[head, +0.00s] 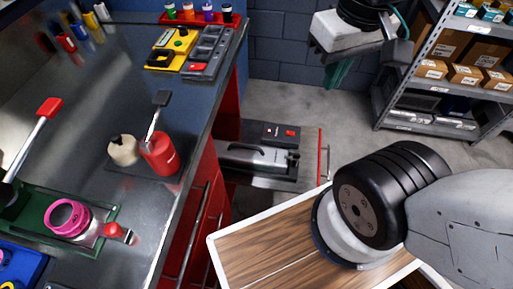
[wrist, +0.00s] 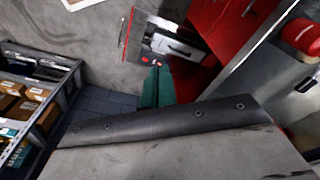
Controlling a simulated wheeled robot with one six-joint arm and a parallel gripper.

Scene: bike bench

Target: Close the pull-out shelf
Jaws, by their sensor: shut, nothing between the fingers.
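The pull-out shelf (head: 239,181) stands out from the red cabinet under the workbench, with a thin red front (head: 320,158) and a bar handle at its right end. A grey tool with a dark handle (head: 258,157) and a dark box with a red spot (head: 281,133) lie on it. The shelf front also shows in the wrist view (wrist: 126,27). My gripper (head: 337,74) has teal fingers and hangs beyond the shelf, to its upper right in the head view, apart from it. In the wrist view the fingers (wrist: 156,84) are together and empty.
The workbench (head: 118,80) on the left holds a red can (head: 160,153), a green tray (head: 98,246) and yellow and grey trays. A metal rack (head: 398,95) with boxes stands at the right. Grey floor (head: 345,118) is clear between shelf and rack.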

